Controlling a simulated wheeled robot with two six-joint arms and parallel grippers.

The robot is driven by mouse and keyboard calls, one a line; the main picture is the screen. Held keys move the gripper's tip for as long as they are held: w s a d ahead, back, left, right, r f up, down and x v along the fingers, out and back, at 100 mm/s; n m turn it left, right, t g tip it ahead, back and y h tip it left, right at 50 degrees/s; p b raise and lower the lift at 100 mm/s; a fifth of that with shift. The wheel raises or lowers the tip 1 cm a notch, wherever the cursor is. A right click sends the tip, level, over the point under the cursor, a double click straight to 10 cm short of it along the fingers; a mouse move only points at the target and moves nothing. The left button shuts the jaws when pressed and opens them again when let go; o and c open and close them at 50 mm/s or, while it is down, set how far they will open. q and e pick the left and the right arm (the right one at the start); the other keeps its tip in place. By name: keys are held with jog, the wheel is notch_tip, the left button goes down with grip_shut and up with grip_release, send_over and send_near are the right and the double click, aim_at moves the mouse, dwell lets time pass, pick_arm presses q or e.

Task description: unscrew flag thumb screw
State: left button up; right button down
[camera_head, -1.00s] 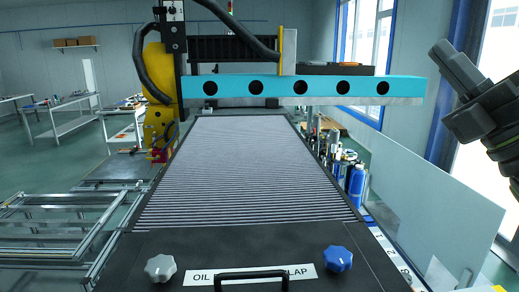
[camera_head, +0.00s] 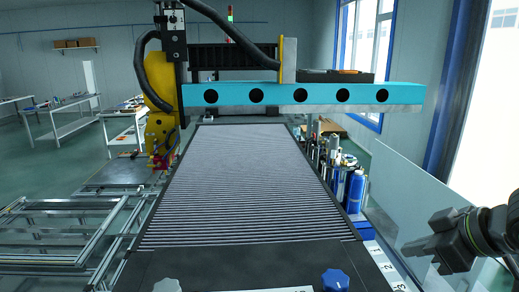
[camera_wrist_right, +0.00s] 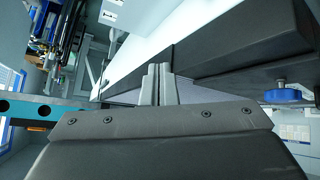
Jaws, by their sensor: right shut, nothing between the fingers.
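Two lobed thumb screws stand on the dark front panel (camera_head: 230,266). The pale grey-blue screw (camera_head: 167,286) is at the bottom left of the head view, cut by the frame edge. The blue screw (camera_head: 335,281) is at the bottom right of the panel. It also shows from the side in the right wrist view (camera_wrist_right: 283,95). My right gripper (camera_head: 408,250) is at the lower right of the head view, to the right of the blue screw and apart from it. Its fingers (camera_wrist_right: 158,74) are together and empty in the wrist view. My left gripper is out of view.
A ribbed grey bed (camera_head: 245,185) runs back from the panel under a turquoise beam (camera_head: 280,95). A clear upright sheet (camera_head: 405,200) stands to the right. Blue bottles (camera_head: 355,190) line the bed's right side. A white label (camera_head: 290,289) is mostly cut off.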

jog(key=s+f+g, duration=0.1)
jog(key=f, duration=0.1)
jog(key=s+f+m+g, duration=0.1)
jog(key=f, duration=0.2)
jog(key=s+d+f+g, duration=0.1)
jog(key=s+f, duration=0.1)
jog(key=f, duration=0.1)
jog(key=shift+s+h, duration=0.1)
jog(key=shift+h, duration=0.3)
jog(key=shift+f+b, duration=0.8)
jog(key=shift+f, duration=0.15)
jog(key=shift+w+r, duration=0.1)
jog(key=shift+w, duration=0.25)
jog(key=shift+w+d+r+p, duration=0.1)
jog(key=shift+r+p, duration=0.05)
jog(key=shift+p, duration=0.5)
jog(key=shift+d+p, duration=0.1)
jog(key=shift+p, duration=0.25)
jog(key=shift+d, duration=0.1)
jog(key=shift+w+d, duration=0.45)
jog(key=shift+d, duration=0.05)
